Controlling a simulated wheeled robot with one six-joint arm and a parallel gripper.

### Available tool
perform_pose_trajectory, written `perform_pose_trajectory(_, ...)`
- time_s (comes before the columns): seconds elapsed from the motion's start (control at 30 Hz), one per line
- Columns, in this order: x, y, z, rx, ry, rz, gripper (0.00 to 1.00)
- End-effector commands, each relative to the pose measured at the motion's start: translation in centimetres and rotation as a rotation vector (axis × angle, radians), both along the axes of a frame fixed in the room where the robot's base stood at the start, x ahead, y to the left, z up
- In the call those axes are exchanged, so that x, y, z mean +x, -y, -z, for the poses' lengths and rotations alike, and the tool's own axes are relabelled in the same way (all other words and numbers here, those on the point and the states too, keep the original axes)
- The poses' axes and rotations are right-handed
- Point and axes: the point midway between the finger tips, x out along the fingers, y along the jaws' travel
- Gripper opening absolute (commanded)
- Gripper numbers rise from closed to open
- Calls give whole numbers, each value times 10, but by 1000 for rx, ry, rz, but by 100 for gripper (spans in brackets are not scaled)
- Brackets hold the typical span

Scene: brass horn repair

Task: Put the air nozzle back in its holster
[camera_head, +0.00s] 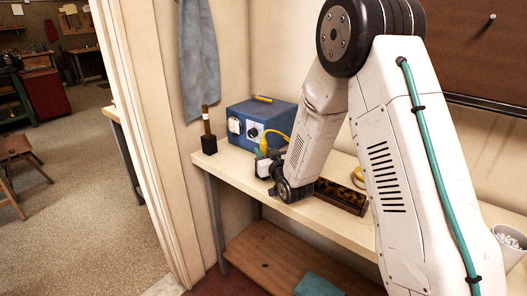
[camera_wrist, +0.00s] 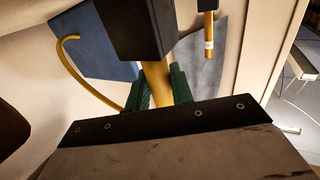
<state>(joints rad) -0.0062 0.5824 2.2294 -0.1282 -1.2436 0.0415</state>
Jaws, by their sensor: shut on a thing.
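My gripper (camera_wrist: 158,92) shows green fingers in the wrist view, shut on the yellow air nozzle (camera_wrist: 154,75). The nozzle's far end meets a large black block (camera_wrist: 135,25), which looks like the holster; I cannot tell whether it is inside or behind it. A yellow hose (camera_wrist: 72,65) curves beside the nozzle. In the head view my gripper (camera_head: 259,152) is at the front of the blue box (camera_head: 262,118), low over the bench, with the yellow nozzle (camera_head: 264,143) showing at the fingers. My wrist hides most of the area below it.
A small black holder with a brown rod (camera_head: 206,122) stands left on the bench (camera_head: 230,162). A dark tray of parts (camera_head: 341,196) lies right of my wrist, and a white cup (camera_head: 511,240) stands far right. A grey cloth (camera_head: 199,60) hangs on the wall.

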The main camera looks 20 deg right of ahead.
Motion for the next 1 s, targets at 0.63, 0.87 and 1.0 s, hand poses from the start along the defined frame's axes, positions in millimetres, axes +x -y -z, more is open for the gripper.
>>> perform_pose_trajectory(0.63,-18,3,2,0,-2,1,48)
perform_pose_trajectory(0.87,-57,8,3,0,-2,1,48)
perform_pose_trajectory(1.0,-72,9,2,0,-1,0,48)
